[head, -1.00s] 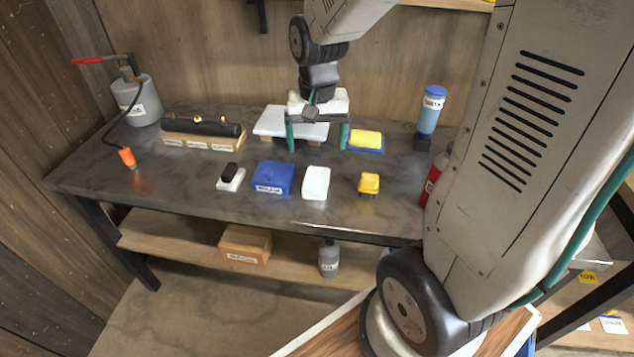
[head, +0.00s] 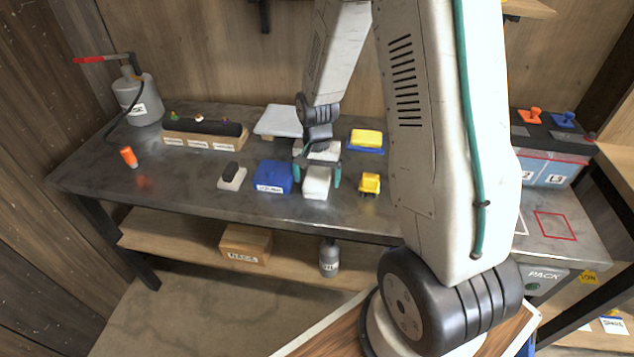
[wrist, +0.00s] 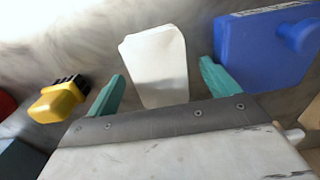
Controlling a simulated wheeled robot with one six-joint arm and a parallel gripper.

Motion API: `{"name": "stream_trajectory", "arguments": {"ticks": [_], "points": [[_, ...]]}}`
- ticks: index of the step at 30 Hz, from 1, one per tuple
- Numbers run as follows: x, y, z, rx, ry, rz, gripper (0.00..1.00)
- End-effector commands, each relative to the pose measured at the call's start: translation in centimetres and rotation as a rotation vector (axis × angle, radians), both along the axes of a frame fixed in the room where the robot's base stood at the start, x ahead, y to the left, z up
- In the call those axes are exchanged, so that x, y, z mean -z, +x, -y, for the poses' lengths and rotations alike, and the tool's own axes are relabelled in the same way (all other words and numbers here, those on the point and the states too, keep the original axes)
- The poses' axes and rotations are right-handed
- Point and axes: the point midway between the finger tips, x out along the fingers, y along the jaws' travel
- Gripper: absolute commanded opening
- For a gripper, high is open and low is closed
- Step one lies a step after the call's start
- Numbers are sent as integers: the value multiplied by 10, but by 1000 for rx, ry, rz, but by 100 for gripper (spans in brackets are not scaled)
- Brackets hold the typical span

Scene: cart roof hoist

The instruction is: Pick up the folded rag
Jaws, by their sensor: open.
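The folded rag (head: 316,184) looks like a plain white, soft-edged block lying flat on the workbench, between a blue block and a small yellow item. It also shows in the wrist view (wrist: 157,65), its near end between the fingers. My gripper (head: 316,178) is open above the rag, one teal finger on each side. In the wrist view the gripper (wrist: 162,70) shows a gap between each finger and the rag. Nothing is held. The gripper body hides the rag's nearest end in the wrist view.
The blue block (head: 273,177) lies close left of the rag, and the yellow item (head: 369,184) stands to its right. A dark-topped pale block (head: 232,176) is further left. Behind are a grey-white slab (head: 278,121) and a yellow sponge (head: 367,138) on blue. The bench (head: 190,196) is clear in front.

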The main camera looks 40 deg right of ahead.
Motion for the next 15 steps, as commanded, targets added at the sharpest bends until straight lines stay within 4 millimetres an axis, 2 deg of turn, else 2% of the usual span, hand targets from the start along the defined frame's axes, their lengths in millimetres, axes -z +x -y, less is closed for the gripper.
{"name": "stream_trajectory", "arguments": {"ticks": [3,10,11,15], "points": [[10,0,0,0,0,0,87],[11,0,0,0,-1,1,87],[11,0,0,0,-1,1,82],[11,0,0,0,-1,1,43]]}}
